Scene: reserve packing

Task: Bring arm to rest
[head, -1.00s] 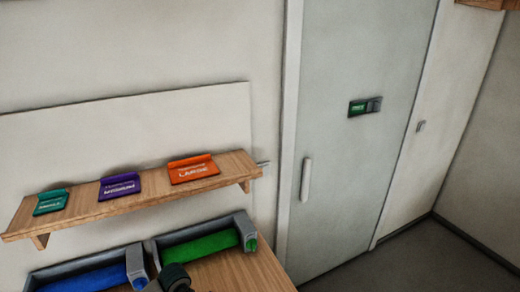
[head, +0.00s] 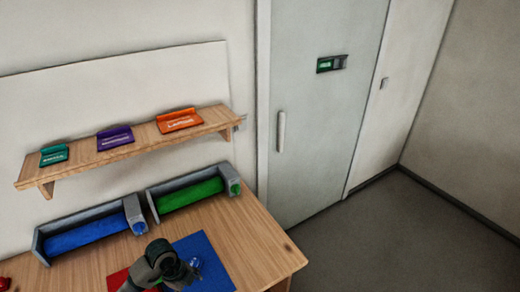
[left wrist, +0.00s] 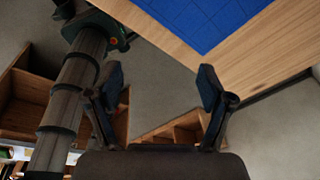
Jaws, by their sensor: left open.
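My left gripper (left wrist: 160,82) shows in the left wrist view with its two dark fingers wide apart and nothing between them. It hangs beside the edge of a wooden table (left wrist: 285,35) with a blue mat (left wrist: 205,18) on it. In the head view a dark, jointed part of my arm reaches in at the bottom, over the table (head: 250,245), and covers part of a red mat (head: 118,281) and the blue mat (head: 212,256). Its fingers cannot be made out there. My right gripper is not identifiable in either view.
A blue-filled tray (head: 44,246) and a green-filled tray (head: 152,206) stand at the table's back. A shelf (head: 80,168) above holds teal (head: 54,155), purple (head: 115,137) and orange (head: 180,120) signs. A small blue object (head: 194,263) lies by my arm. Floor right of the table is clear.

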